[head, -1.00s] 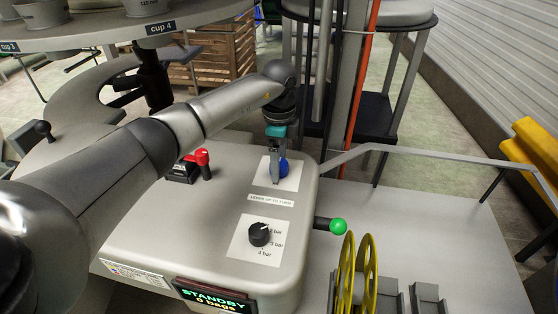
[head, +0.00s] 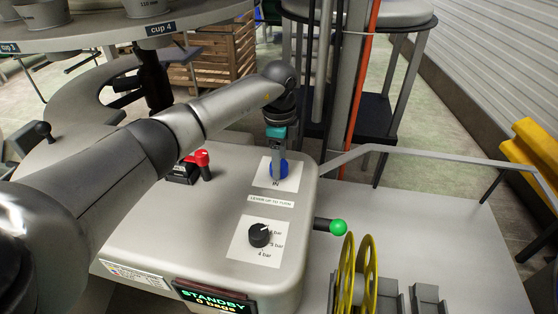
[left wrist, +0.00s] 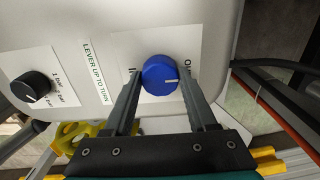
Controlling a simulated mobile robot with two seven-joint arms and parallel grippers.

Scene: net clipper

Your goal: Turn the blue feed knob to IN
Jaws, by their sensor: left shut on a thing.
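The blue feed knob (head: 280,171) sits on a white plate (head: 290,182) on top of the grey machine housing. My left gripper (head: 279,172) reaches it from above and is shut on it. In the left wrist view the knob (left wrist: 160,75) lies between the two fingers (left wrist: 162,78), one on each side. Its white mark points right, toward the OUT side. IN is at the left of the knob, partly covered by a finger, as is OUT at the right. In the head view IN shows below the knob. My right gripper is not in view.
A black pressure knob (head: 259,235) stands nearer, beside a "LEVER UP TO TURN" label (head: 271,201). A green-tipped lever (head: 337,227) sticks out at the right. A red-handled switch (head: 201,159) stands left. The display (head: 214,299) reads STANDBY.

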